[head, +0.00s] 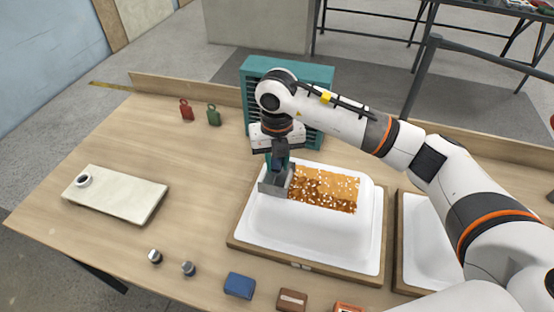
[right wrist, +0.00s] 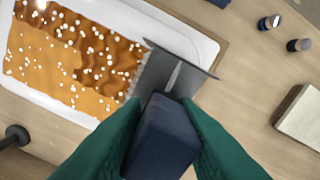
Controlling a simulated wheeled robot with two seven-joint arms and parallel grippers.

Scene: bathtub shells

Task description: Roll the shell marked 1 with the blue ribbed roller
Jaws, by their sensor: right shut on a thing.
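A white bathtub shell (head: 310,235) sits on a wooden base, with a small label on its front edge that I cannot read. An orange-brown patch (head: 325,190) with white flecks covers part of it. My right gripper (head: 279,158) is over the shell's left end, its green fingers (right wrist: 160,140) shut on a tool. The tool has a dark blue handle (right wrist: 163,135) and a grey metal plate (right wrist: 178,72) beside the patch edge; I see no ribbed cylinder on it. I cannot tell whether the plate touches the shell. My left gripper is not in view.
A second white shell (head: 425,245) is at the right, partly behind my right arm. A teal rack (head: 320,75) stands behind. A pale board (head: 115,195), two small metal cylinders (head: 188,268) and a blue block (head: 239,285) lie left and front.

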